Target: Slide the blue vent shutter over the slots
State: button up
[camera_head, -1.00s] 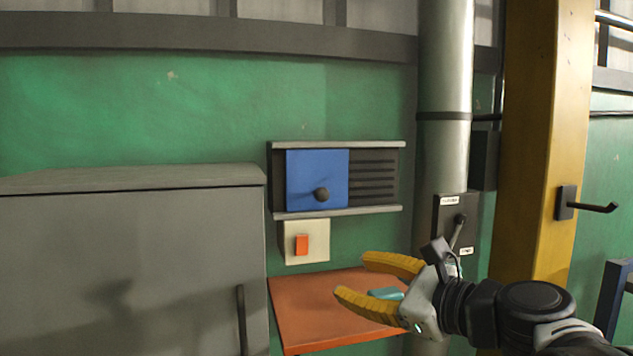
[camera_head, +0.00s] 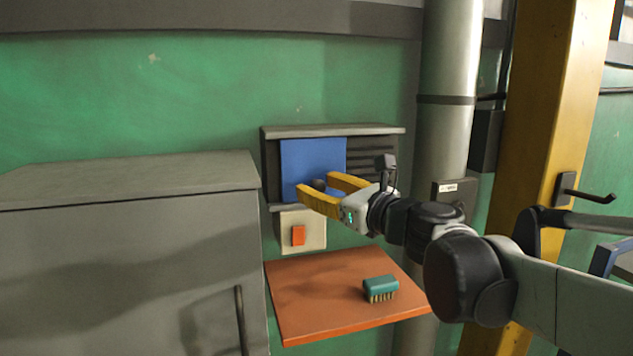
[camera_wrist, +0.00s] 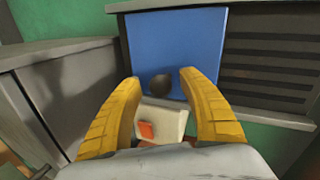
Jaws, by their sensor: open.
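The blue vent shutter (camera_head: 313,158) is a flat square panel in a grey rail frame on the green wall. It covers the left part of the vent, and the dark slots (camera_head: 372,152) show to its right. Its round dark knob (camera_wrist: 161,87) sits low on the panel. My gripper (camera_head: 318,190) is open, with its yellow fingers pointing at the shutter. In the wrist view the knob appears between the two fingertips (camera_wrist: 160,84), a little beyond them. I cannot tell whether a finger touches it. In the head view the fingers partly hide the knob and the vent's lower rail.
A grey cabinet (camera_head: 120,250) stands at the left. Below the vent are a cream switch plate with an orange rocker (camera_head: 298,236) and an orange-brown shelf (camera_head: 315,290) holding a teal brush (camera_head: 380,288). A pipe (camera_head: 445,120) and yellow column (camera_head: 545,110) stand right.

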jog(key=shift+w+a, duration=0.15)
jog(key=shift+w, duration=0.15)
grip_shut()
jog(key=w+d, duration=0.1)
jog(key=d, duration=0.3)
jog(key=w+d+b, duration=0.1)
jog(key=d, duration=0.3)
jog(key=w+d+b, duration=0.1)
jog(key=d, duration=0.3)
jog(key=shift+w+d, duration=0.3)
jog(key=shift+d, duration=0.1)
jog(key=shift+a, duration=0.1)
grip_release()
jog(key=shift+d, duration=0.3)
jog(key=shift+s, duration=0.1)
